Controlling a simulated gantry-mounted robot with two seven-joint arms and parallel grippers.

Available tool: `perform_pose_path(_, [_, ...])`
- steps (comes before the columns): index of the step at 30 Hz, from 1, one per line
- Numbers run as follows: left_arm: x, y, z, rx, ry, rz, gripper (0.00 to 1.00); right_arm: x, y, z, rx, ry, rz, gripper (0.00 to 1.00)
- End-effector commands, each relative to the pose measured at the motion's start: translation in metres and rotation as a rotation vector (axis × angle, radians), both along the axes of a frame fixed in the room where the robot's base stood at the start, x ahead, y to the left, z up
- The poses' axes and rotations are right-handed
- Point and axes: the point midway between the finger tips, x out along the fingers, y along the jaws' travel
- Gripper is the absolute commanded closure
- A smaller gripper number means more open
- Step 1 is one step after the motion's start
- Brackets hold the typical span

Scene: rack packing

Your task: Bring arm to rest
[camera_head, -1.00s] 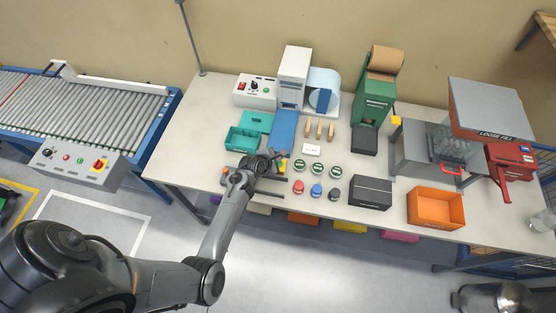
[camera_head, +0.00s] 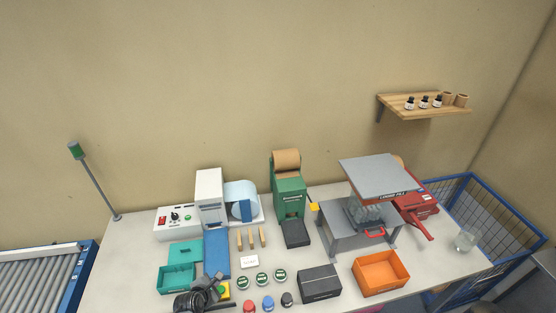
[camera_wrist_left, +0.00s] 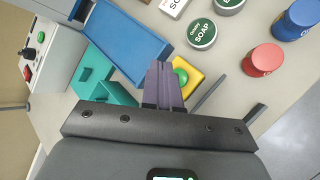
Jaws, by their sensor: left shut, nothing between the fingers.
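My left gripper (camera_head: 214,284) is over the front left of the work table (camera_head: 130,262), just right of the teal bin (camera_head: 177,279). In the left wrist view the two fingers of the gripper (camera_wrist_left: 164,68) are pressed together with nothing between them. Beside the fingertips is a yellow block with a green button (camera_wrist_left: 188,71). The yellow block (camera_head: 224,293) shows partly in the head view, the arm covering some of it. Most of my left arm is out of the head view below. My right gripper is not in view.
A blue tray (camera_head: 217,254), soap tins (camera_head: 262,280), a red-lidded jar (camera_head: 249,306) and a blue-lidded jar (camera_head: 268,303) are near the gripper. A black box (camera_head: 320,284), an orange bin (camera_head: 381,273) and a grey loose-fill stand (camera_head: 340,237) are farther right.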

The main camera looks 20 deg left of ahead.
Motion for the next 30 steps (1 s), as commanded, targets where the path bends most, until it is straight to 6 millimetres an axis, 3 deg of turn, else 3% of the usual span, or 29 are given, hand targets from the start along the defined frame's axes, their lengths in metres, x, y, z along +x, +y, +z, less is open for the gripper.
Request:
perform_pose_path(5, [-0.043, 0.009, -0.034, 0.021, 0.076, -0.007, 1.0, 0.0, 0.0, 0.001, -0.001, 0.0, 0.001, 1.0])
perform_pose_path(7, [-0.072, 0.015, -0.048, 0.059, 0.118, -0.034, 1.0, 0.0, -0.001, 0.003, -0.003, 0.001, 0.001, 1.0])
perform_pose_path(11, [-0.116, 0.026, -0.037, 0.195, 0.159, -0.131, 1.0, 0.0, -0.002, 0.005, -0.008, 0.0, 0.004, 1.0])
perform_pose_path(14, [-0.147, 0.011, -0.009, 0.361, 0.216, -0.337, 1.0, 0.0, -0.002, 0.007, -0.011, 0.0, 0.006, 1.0])
perform_pose_path(21, [-0.215, -0.079, 0.082, 0.802, 0.307, -1.096, 1.0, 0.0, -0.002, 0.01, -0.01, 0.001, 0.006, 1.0])
perform_pose_path(25, [-0.24, -0.118, 0.131, 0.992, 0.283, -1.472, 1.0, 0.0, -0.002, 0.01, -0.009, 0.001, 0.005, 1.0])
perform_pose_path(30, [-0.256, -0.138, 0.177, 1.188, 0.231, -1.833, 1.0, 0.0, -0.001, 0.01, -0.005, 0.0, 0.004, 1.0])
